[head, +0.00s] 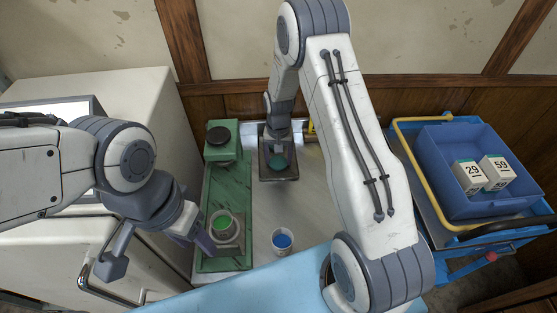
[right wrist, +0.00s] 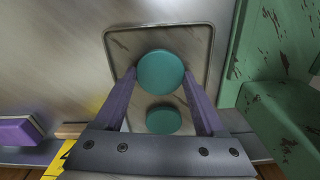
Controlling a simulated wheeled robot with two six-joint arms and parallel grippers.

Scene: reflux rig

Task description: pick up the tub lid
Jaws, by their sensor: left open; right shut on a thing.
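The tub lid, a teal disc, shows between my right gripper's purple fingertips in the right wrist view (right wrist: 160,72). In the head view the lid (head: 279,163) is over a grey square tray (head: 291,175). My right gripper (head: 279,152) is above the tray and shut on the lid. A second teal disc shape (right wrist: 163,121) shows closer to the gripper's base in the wrist view; I cannot tell whether it is a reflection. My left gripper (head: 203,241) is open beside a metal holder with a bright green top (head: 223,223).
A cup with blue contents (head: 282,240) stands near the front edge. A blue crate (head: 447,147) with white numbered boxes (head: 467,176) sits on a cart at right.

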